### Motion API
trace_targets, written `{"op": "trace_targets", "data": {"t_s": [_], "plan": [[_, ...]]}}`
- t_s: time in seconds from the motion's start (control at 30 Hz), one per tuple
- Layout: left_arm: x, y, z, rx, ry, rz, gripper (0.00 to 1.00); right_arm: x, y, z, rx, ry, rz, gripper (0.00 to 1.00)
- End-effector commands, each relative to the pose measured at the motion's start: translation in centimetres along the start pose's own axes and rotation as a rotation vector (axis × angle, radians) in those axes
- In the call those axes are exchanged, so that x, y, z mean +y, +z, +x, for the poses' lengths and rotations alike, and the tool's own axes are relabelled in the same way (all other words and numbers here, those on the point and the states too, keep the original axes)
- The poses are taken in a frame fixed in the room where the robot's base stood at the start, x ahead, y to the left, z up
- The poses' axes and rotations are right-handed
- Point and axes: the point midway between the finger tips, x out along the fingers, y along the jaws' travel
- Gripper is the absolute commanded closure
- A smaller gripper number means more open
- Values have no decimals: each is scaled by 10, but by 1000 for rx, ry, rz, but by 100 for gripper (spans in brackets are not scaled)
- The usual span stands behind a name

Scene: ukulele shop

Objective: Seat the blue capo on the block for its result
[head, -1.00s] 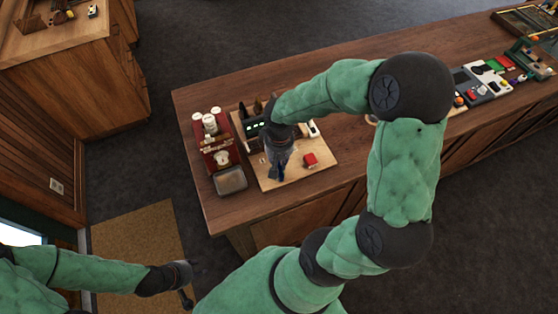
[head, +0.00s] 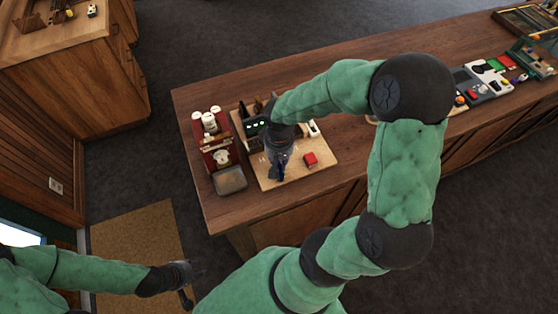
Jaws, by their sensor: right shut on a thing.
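My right gripper (head: 281,171) is over the light wooden board (head: 295,177) on the counter, pointing down. It is shut on a small dark blue thing, likely the blue capo, which is mostly hidden by the fingers. I cannot tell whether it touches the board. A dark unit with green lights (head: 254,125) stands behind the gripper, partly covered by my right arm. My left gripper (head: 193,286) is open and empty, low at the left, away from the counter.
Several small devices (head: 480,82) line the counter's right end. The counter (head: 340,185) is clear just right of the board.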

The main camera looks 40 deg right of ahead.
Motion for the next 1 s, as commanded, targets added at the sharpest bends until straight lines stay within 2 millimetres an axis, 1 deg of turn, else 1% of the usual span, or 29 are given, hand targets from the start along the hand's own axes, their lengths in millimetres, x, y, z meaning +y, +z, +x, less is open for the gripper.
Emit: {"op": "trace_targets", "data": {"t_s": [0.33, 0.37, 0.4, 0.77, 1.0], "plan": [[-2, 0, 6, 0, 0, 0, 60, 0, 0, 7, 0, 0, 0, 100], [-2, 0, 5, 0, 0, 0, 60, 0, 0, 6, 0, 0, 0, 75], [-2, 0, 5, 0, 0, 0, 60, 0, 0, 6, 0, 0, 0, 70], [-1, 0, 4, 0, 0, 0, 60, 0, 0, 4, 0, 0, 0, 70], [2, 0, -7, 0, 0, 0, 60, 0, 0, -10, 1, 0, 0, 70]]}}
